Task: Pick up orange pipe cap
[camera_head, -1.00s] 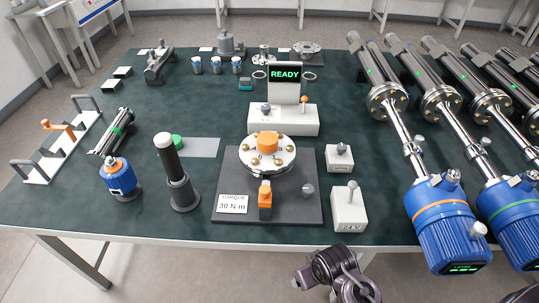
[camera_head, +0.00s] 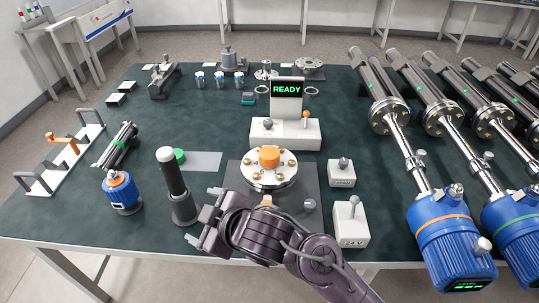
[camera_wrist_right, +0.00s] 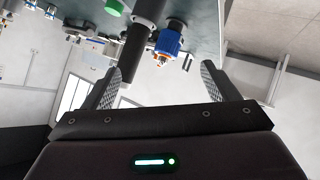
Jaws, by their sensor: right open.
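The orange pipe cap (camera_head: 269,157) sits upright in the middle of a round silver flange (camera_head: 257,180) with brass bolts, on a dark grey plate. My right gripper (camera_head: 202,215) is open and empty in the head view, pointing left, in front of and to the left of the flange and apart from the cap. Its fingers also show in the right wrist view (camera_wrist_right: 160,68), with the black post and a blue housing beyond them. The cap cannot be made out in the wrist view. My left gripper is not in view.
A black post with a white top (camera_head: 173,180) stands close to my right fingertips. A small blue housing (camera_head: 121,190) is left of it. A white READY console (camera_head: 286,134) stands behind the flange. Blue transmitters (camera_head: 452,238) fill the right side. My right arm hides the plate's front.

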